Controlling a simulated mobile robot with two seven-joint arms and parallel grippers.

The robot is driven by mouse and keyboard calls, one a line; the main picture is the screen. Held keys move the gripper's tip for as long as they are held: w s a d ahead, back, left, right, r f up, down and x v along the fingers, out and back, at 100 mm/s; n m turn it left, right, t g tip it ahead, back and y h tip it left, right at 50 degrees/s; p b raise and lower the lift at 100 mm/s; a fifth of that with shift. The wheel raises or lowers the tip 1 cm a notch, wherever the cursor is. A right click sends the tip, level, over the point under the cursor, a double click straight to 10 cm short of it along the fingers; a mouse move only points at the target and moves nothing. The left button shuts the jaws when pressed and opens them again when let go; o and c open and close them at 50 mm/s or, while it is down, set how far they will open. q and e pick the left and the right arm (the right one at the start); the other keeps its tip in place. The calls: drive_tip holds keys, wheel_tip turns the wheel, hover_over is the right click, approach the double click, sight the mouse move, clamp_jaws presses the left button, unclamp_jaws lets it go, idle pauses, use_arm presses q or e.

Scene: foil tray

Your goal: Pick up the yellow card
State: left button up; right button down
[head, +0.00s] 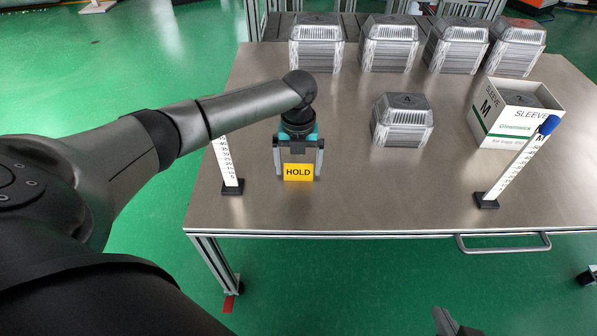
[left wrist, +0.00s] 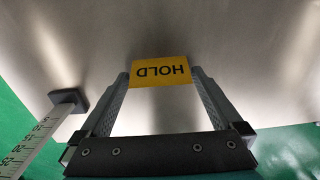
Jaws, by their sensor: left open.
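The yellow card (head: 298,172) reads HOLD and is on or just above the steel table near its front edge. It also shows in the left wrist view (left wrist: 160,72), with its lettering upside down. My left gripper (head: 298,162) is open and points down at the card. In the left wrist view its fingertips (left wrist: 160,78) are at either side of the card, close to its side edges. I cannot tell whether they touch it. Part of what looks like my right gripper (head: 452,322) shows at the bottom of the head view, mostly cut off, away from the card.
A ruled white post (head: 227,162) stands left of the card; another (head: 512,165) with a blue top stands right. Stacked foil trays (head: 402,122) and a sleeve box (head: 510,125) are behind to the right, with more stacks (head: 388,45) at the back. The table's front middle is clear.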

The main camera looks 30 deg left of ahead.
use_arm(q)
drive_tip(key=c, duration=1)
drive_tip(key=shift+c, duration=0.2)
drive_tip(key=shift+r, duration=0.15)
